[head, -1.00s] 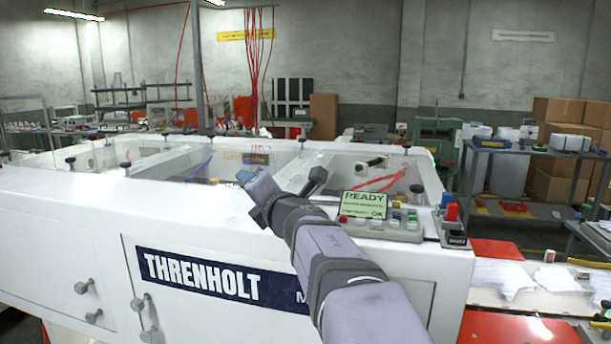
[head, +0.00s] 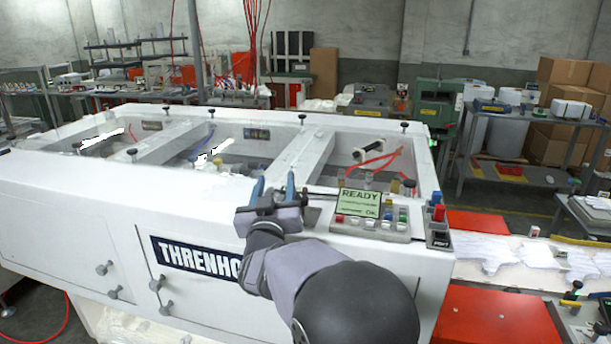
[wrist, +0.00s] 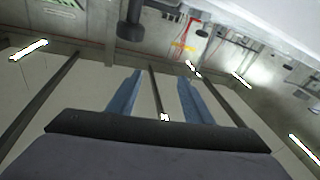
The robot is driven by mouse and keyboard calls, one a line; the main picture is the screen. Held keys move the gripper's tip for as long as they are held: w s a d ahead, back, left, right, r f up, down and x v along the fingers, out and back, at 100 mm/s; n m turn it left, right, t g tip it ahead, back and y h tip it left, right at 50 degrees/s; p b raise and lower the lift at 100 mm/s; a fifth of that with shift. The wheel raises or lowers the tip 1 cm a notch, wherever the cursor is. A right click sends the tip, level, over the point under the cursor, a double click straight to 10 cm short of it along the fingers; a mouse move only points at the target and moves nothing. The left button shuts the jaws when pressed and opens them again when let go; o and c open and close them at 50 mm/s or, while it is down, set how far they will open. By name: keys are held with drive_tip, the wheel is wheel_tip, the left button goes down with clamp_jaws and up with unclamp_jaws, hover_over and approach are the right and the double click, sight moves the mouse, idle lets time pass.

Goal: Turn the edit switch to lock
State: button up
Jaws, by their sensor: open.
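The control panel (head: 372,231) sits on the white machine's top at its right end, with a screen (head: 360,203) reading READY and OK and several coloured buttons. A small dark box (head: 438,238) with a pale label stands at the corner right of the panel, with red and blue parts on it. I cannot tell for sure which control is the edit switch, nor its position. My gripper (head: 274,184) is open and empty, left of the panel, its blue fingers pointing up and away. The fingers also show in the wrist view (wrist: 160,80), with nothing between them.
The white machine (head: 90,190) has an open top with cross beams and black knobs on its rim. Red hoses (head: 378,160) lie inside behind the panel. A table with white sheets (head: 530,255) stands to the right. The space above the panel is clear.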

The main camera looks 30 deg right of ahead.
sight(303, 195)
drive_tip(key=s+d+f+m+g, duration=0.1)
drive_tip(key=s+d+m+g+h+p, duration=0.1)
drive_tip(key=s+d+f+m+g+h, duration=0.1)
drive_tip(key=s+m, duration=0.1)
drive_tip(key=shift+d+f+g, duration=0.15)
drive_tip(key=shift+f+g, duration=0.2)
drive_tip(key=shift+g, duration=0.05)
drive_tip(key=shift+d+f+b, duration=0.15)
drive_tip(key=shift+f+b, duration=0.2)
drive_tip(key=shift+f, duration=0.5)
drive_tip(key=shift+w+f, duration=0.15)
drive_tip(key=shift+f, duration=0.05)
drive_tip(key=shift+p+x, duration=1.15)
drive_tip(key=shift+x, duration=2.55)
drive_tip(key=shift+r, duration=0.1)
drive_tip(key=c, duration=1.1)
